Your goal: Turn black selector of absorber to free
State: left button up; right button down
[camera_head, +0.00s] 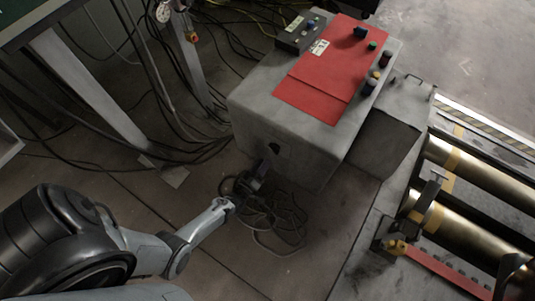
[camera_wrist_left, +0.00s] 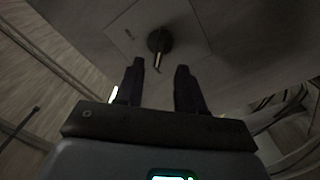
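The absorber is a grey box (camera_head: 300,110) with a red panel on top, in the middle of the head view. Its black selector (camera_wrist_left: 159,41) is a round knob with a pointer on a pale square plate in the left wrist view. In the head view the selector (camera_head: 275,148) is a small dark spot on the box's front face. My left gripper (camera_wrist_left: 158,72) is open, its two fingers apart and pointing at the plate. The knob lies between and beyond the fingertips, seemingly untouched. In the head view the left gripper (camera_head: 262,172) is low before that face. My right gripper is not in view.
Loose black cables (camera_head: 270,220) lie on the floor below the box. Brass rollers (camera_head: 455,235) are to the right. A red panel (camera_head: 330,70) with coloured knobs covers the box top. A grey table leg (camera_head: 88,85) stands at left.

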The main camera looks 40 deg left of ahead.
pick_arm(q)
jog(key=shift+s+d+p, duration=0.2)
jog(key=shift+s+p, duration=0.05)
jog(key=shift+s, duration=0.85)
jog(key=shift+s+d+p, duration=0.2)
jog(key=shift+s+p, duration=0.05)
jog(key=shift+s, duration=0.85)
